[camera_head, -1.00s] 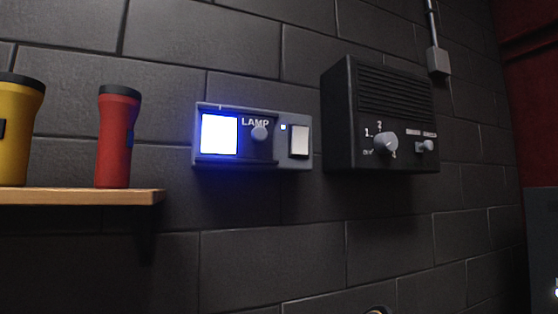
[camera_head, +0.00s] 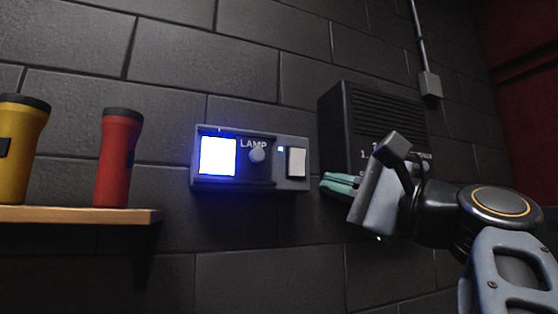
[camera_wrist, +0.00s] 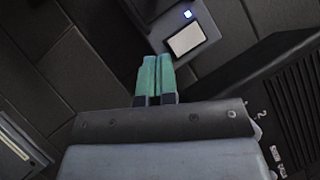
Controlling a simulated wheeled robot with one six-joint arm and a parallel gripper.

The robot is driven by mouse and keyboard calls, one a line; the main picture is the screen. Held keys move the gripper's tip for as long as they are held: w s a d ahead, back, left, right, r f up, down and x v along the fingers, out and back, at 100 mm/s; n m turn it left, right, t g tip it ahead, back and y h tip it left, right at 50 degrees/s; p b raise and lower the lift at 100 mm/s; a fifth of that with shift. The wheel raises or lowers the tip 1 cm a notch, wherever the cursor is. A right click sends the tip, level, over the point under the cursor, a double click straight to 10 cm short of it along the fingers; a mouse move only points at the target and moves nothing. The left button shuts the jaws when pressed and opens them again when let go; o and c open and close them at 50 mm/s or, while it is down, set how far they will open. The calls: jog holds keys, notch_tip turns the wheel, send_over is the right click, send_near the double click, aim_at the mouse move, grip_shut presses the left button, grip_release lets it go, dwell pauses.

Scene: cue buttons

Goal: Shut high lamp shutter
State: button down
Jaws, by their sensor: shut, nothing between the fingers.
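The lamp unit (camera_head: 250,182) is a grey box on the dark block wall, marked LAMP. Its left window (camera_head: 217,157) glows bright blue-white. A white rocker switch (camera_head: 295,162) and a small lit indicator (camera_head: 280,149) are at the unit's right. My gripper (camera_head: 326,184) has green fingers, shut and empty, just right of the unit. In the wrist view the fingers (camera_wrist: 155,76) point toward the unit, with the white switch (camera_wrist: 187,39) close by; the knob does not show there.
A wooden shelf (camera_head: 80,215) at left holds a red tumbler (camera_head: 119,160) and a yellow tumbler (camera_head: 20,150). The wall below the unit is clear.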

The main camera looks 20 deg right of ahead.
aim_at(256, 157)
jog(key=p+x, duration=0.2)
jog(key=x, duration=0.4)
jog(key=shift+w+a+r, duration=0.2)
jog(key=shift+w, duration=0.05)
jog(key=a, duration=0.1)
jog(key=a+r+p, duration=0.1)
jog(key=a+p, duration=0.1)
jog(key=shift+w+r, duration=0.2)
jog(key=shift+w, duration=0.1)
jog(key=shift+a, duration=0.15)
jog(key=shift+a, duration=0.1)
